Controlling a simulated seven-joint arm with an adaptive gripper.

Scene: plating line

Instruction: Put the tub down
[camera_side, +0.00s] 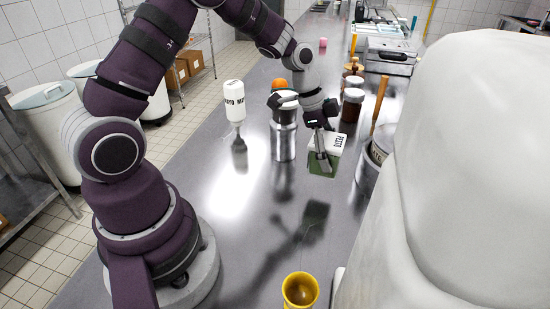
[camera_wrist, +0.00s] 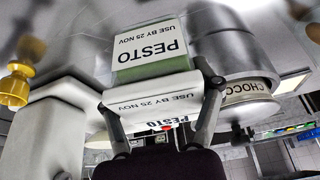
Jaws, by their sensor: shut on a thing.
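The pesto tub (camera_side: 327,143) has a white lid marked PESTO, with green below it, in the side view. My gripper (camera_side: 322,160) is shut on the tub, its fingers pointing down at the near side. In the wrist view my gripper (camera_wrist: 163,115) has a finger on either side of the white labelled tub (camera_wrist: 150,90). A green band and a second PESTO label show beyond it; I cannot tell whether these are the same tub. A dark shadow lies on the counter (camera_side: 235,220) nearer the camera. The gap under the tub is not clear.
A steel canister (camera_side: 283,135) stands left of the tub and a white squeeze bottle (camera_side: 234,101) farther left. Dark jars (camera_side: 352,105) stand behind, a steel container (camera_side: 370,168) at right. A yellow cup (camera_side: 300,290) is in front. The counter between is clear.

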